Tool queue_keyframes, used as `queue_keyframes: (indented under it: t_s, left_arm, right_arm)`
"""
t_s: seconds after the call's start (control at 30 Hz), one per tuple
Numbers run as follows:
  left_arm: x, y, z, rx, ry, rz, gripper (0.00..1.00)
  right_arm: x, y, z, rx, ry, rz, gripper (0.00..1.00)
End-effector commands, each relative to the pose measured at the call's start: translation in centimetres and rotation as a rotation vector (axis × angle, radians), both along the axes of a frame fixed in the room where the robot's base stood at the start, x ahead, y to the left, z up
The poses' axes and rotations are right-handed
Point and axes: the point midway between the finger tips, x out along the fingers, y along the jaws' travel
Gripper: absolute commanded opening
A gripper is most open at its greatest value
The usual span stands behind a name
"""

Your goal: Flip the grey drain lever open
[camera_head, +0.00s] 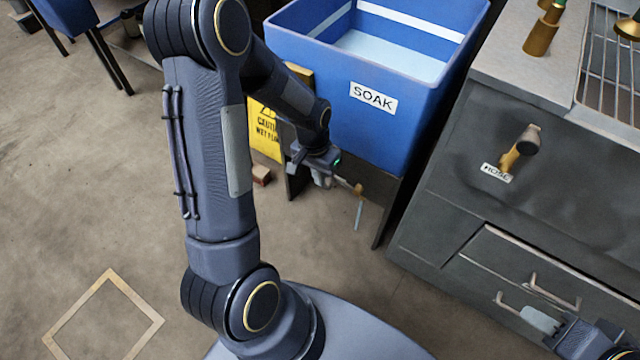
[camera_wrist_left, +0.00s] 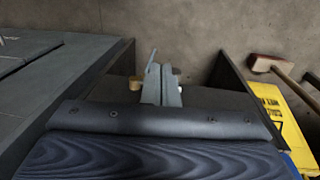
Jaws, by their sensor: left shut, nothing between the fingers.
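The grey drain lever (camera_head: 359,213) hangs down, nearly upright, from a brass valve (camera_head: 349,186) under the blue soak tank (camera_head: 400,115). My left gripper (camera_head: 331,177) is shut and empty, just left of the valve and close to it. In the left wrist view its closed fingers (camera_wrist_left: 163,82) point away, and a thin grey bar, seemingly the lever (camera_wrist_left: 151,60), shows beside their tips. A bit of brass (camera_wrist_left: 135,83) shows left of them. I cannot tell whether the fingers touch the lever. My right gripper (camera_head: 524,311) is at the lower right, near a drawer handle; its opening is unclear.
A dark counter (camera_head: 445,190) with a brass hose tap (camera_head: 521,148) and drawers stands to the right. The floor at left is mostly open, with a taped square (camera_head: 68,328).

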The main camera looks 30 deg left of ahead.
Motion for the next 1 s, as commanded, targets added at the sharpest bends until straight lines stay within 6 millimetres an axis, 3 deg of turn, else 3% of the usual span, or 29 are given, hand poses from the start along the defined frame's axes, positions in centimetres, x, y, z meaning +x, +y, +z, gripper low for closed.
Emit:
queue_keyframes:
  t_s: [0.2, 0.4, 1.0]
  left_arm:
    - [-3.4, -2.3, 2.0, 0.0, 0.0, -0.003, 0.0]
    - [-4.7, -3.2, 2.5, 0.0, -0.001, 0.0, 0.0]
    - [-4.8, -3.2, 2.6, 0.0, -0.001, 0.0, 0.0]
  right_arm:
    - [0.0, 0.0, 1.1, 0.0, 0.0, 0.0, 0.36]
    - [0.0, 0.0, 1.4, 0.0, 0.0, 0.0, 0.36]
    - [0.0, 0.0, 1.4, 0.0, 0.0, 0.0, 0.36]
